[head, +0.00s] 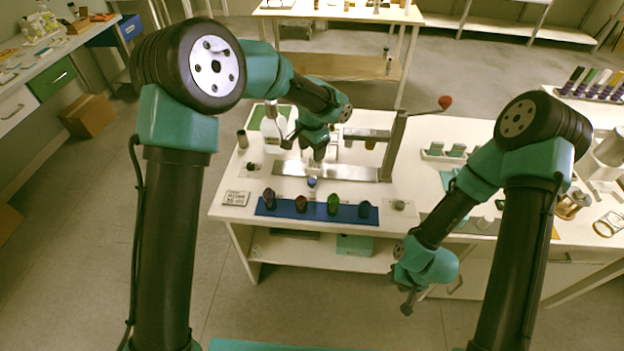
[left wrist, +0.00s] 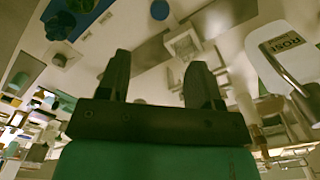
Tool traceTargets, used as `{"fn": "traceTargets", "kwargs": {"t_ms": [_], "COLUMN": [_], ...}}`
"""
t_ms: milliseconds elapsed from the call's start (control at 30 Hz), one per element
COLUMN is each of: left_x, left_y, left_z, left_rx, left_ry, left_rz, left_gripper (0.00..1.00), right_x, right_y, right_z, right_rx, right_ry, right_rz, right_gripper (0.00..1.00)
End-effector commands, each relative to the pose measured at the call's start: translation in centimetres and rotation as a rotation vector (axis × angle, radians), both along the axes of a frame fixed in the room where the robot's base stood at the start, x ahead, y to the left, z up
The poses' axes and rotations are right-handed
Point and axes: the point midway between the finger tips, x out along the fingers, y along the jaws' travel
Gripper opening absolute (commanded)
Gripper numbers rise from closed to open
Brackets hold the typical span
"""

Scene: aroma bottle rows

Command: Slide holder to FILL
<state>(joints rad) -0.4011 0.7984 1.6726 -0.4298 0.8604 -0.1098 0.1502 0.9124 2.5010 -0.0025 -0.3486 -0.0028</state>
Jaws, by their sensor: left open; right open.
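A long silver track plate (head: 345,173) lies on the white table below a lever press with a red knob (head: 445,103). A small pale square holder (left wrist: 184,44) shows on the plate in the left wrist view, beyond my fingertips. In the head view my left arm largely covers it. My left gripper (head: 305,148) is over the left part of the plate, with parted, empty fingers in the left wrist view (left wrist: 158,78). I cannot read a FILL mark. My right gripper (head: 408,302) is open and empty, low in front of the table.
A blue strip (head: 285,208) with several coloured bottles lies along the front edge, with a blue-topped piece (head: 312,182) behind it. A white labelled bottle (head: 272,132) stands left of my left gripper. A white rack (head: 445,155) stands right of the press.

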Motion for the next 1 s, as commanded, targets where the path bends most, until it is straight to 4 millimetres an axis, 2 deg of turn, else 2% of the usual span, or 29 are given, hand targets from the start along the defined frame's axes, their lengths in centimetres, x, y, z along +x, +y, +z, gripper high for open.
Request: {"fn": "traceTargets", "kwargs": {"t_ms": [100,700,833,1000], "left_x": [-0.1,0.0,0.0,0.0], "left_y": [0.0,0.0,0.0,0.0], "left_z": [-2.2,-12.1,-13.3,-13.8], "left_rx": [0.002,0.000,-0.001,-0.001], "left_ry": [0.004,0.001,0.001,-0.001], "left_rz": [-0.002,-0.001,0.000,-0.001], "left_gripper": [0.59,0.59,0.59,0.59], "right_x": [0.0,0.0,0.0,0.0], "right_y": [0.0,0.0,0.0,0.0], "right_z": [0.0,0.0,0.0,0.0], "right_rx": [0.000,0.000,0.000,0.000], "right_ry": [0.000,0.000,0.000,0.000], "right_rz": [0.000,0.000,0.000,0.000], "right_gripper": [0.43,0.43,0.43,0.43]}}
